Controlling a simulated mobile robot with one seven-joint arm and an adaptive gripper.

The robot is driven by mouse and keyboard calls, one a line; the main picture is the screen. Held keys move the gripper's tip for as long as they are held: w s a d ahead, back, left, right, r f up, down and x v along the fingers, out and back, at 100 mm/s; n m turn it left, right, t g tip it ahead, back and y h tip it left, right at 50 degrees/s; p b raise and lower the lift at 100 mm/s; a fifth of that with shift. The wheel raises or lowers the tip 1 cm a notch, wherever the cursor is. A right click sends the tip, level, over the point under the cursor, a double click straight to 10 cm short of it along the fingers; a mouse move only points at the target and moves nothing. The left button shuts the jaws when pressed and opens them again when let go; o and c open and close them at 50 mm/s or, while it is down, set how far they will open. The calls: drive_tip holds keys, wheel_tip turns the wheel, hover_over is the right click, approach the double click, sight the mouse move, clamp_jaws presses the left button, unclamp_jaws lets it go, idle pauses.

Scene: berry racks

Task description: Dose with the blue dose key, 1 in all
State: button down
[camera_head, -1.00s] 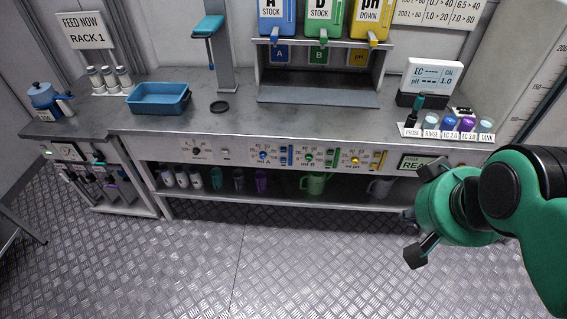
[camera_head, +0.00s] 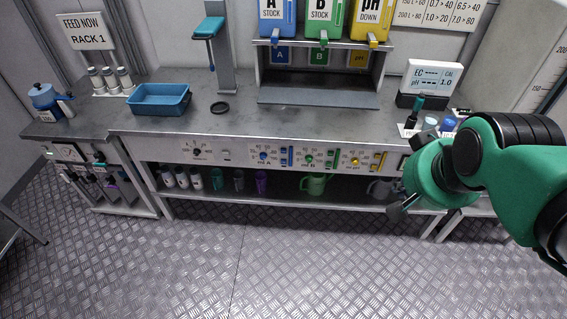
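The front panel of the bench carries a dosing row. A blue dose key (camera_head: 287,156) sits beside a blue-marked dial (camera_head: 264,156) labelled ml A. To its right are a green dial (camera_head: 309,159) with green key and a yellow dial (camera_head: 355,161) with yellow key (camera_head: 378,160). My gripper (camera_head: 402,207) is at the right, in front of the bench, below and right of the yellow key and well apart from the blue one. One dark finger shows; the green wrist hides the rest, so its opening is unclear. No held object shows.
The blue A stock container (camera_head: 277,20) stands above a shelf with a grey tray (camera_head: 318,96). A blue basin (camera_head: 160,99) and dark ring (camera_head: 220,108) are on the bench. Cups and jugs (camera_head: 315,185) stand on the lower shelf. The floor in front is clear.

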drive_tip(key=w+a+f+m+t+p, duration=0.1)
drive_tip(key=w+a+f+m, duration=0.15)
drive_tip(key=w, duration=0.85)
drive_tip(key=w+a+f+m+t+p, duration=0.1)
drive_tip(key=w+a+f+m, duration=0.15)
drive_tip(key=w, duration=0.75)
drive_tip(key=w+a+f+m+y, duration=0.1)
drive_tip(key=w+a+f+m, duration=0.15)
drive_tip(key=w+f, duration=0.4)
drive_tip(key=w+a+f+m+y, duration=0.1)
drive_tip(key=w+a+f, duration=0.35)
drive_tip(key=w, duration=0.35)
drive_tip(key=m+t+y+p, duration=0.1)
drive_tip(key=m+y+p, duration=0.25)
drive_tip(key=m, duration=0.35)
approach(284, 161)
drive_tip(key=s+a+f, duration=0.4)
drive_tip(key=s+f, duration=0.2)
drive_tip(key=f, duration=0.1)
drive_tip(key=shift+s+d+r+y, duration=0.15)
drive_tip(key=shift+d+y, duration=0.1)
drive_tip(key=w+b, duration=0.1)
drive_tip(key=w, duration=0.8)
drive_tip(key=shift+b, duration=0.35)
